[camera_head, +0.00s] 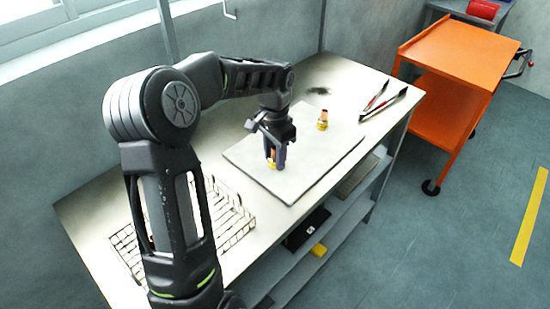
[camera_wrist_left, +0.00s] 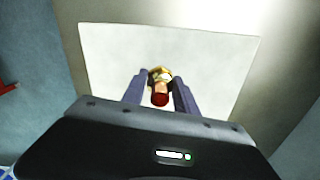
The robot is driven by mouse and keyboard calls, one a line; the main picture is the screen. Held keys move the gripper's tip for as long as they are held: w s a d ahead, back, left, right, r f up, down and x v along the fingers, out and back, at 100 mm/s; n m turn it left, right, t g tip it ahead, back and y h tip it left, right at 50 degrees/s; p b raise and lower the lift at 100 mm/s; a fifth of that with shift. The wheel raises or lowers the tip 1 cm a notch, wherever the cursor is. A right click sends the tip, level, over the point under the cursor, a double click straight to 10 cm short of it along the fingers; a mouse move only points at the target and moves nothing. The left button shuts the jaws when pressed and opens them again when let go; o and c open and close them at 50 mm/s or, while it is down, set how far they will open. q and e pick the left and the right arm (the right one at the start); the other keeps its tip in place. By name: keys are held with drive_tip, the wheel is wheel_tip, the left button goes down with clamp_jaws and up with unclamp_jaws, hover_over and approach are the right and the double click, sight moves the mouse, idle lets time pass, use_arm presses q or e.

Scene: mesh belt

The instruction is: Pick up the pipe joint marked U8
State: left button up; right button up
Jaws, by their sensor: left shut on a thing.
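My left gripper (camera_head: 275,160) points down over the pale board on the workbench. Its fingers are shut on a brass and copper pipe joint (camera_head: 272,156), which they partly hide. In the left wrist view the held pipe joint (camera_wrist_left: 160,88) sits between the two fingers (camera_wrist_left: 158,95), its reddish end toward the camera. A second pipe joint (camera_head: 322,121), copper and brass, stands upright on the board to the right and farther back. No U8 mark can be read on either joint. My right gripper is not in view.
The pale board (camera_head: 312,172) lies on the workbench (camera_head: 92,215). A wire basket (camera_head: 235,222) stands at the near left, partly behind my arm. Red-handled tongs (camera_head: 383,103) lie at the far right. An orange cart (camera_head: 460,50) stands beyond the bench.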

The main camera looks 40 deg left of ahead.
use_arm(q)
drive_tip(key=shift+r, duration=0.15)
clamp_jaws()
wheel_tip(320, 180, up, 10)
drive_tip(key=shift+f+b, duration=0.1)
drive_tip(key=shift+b, duration=0.4)
drive_tip(key=shift+d, duration=0.1)
idle(0.3)
